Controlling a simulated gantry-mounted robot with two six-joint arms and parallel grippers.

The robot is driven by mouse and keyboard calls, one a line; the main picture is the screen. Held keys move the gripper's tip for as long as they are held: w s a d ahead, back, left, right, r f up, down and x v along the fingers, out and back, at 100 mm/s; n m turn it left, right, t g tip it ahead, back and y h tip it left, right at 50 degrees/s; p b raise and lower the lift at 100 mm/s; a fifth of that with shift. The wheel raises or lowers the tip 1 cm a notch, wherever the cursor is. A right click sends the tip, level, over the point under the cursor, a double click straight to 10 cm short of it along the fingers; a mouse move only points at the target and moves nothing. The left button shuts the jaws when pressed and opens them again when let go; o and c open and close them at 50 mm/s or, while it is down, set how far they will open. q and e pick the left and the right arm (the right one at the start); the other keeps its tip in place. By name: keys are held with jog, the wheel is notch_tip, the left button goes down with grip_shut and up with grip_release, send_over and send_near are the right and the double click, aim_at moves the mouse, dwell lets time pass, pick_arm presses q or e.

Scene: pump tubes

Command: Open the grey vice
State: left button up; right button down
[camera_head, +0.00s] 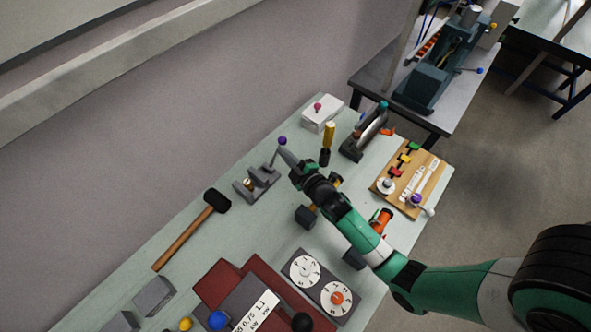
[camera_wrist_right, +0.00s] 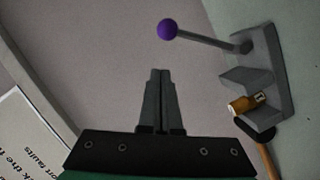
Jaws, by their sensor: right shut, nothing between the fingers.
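The grey vice (camera_head: 262,187) stands on the pale green bench near the wall. It also shows in the right wrist view (camera_wrist_right: 275,85), at the right. Its lever rises to a purple ball (camera_head: 282,141), which shows at the upper middle of the wrist view (camera_wrist_right: 168,29). A brass-coloured cylinder (camera_wrist_right: 248,103) sits between the vice's jaws. My right gripper (camera_head: 283,152) is shut and empty, its tips close to the lever just below the ball. In the wrist view the fingertips (camera_wrist_right: 157,73) appear apart from ball and lever; depth is unclear. My left gripper is out of view.
A hammer (camera_head: 190,232) lies left of the vice. A yellow-handled screwdriver (camera_head: 328,137), a white box (camera_head: 322,114) and a dark clamp-like tool (camera_head: 362,135) stand beyond it. A wooden board (camera_head: 411,178) with parts is at right. My right arm crosses over the bench.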

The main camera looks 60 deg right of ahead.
jog(key=v, duration=0.9)
jog(key=shift+s+d+p, duration=0.2)
jog(key=shift+s+p, duration=0.05)
jog(key=shift+p, duration=0.15)
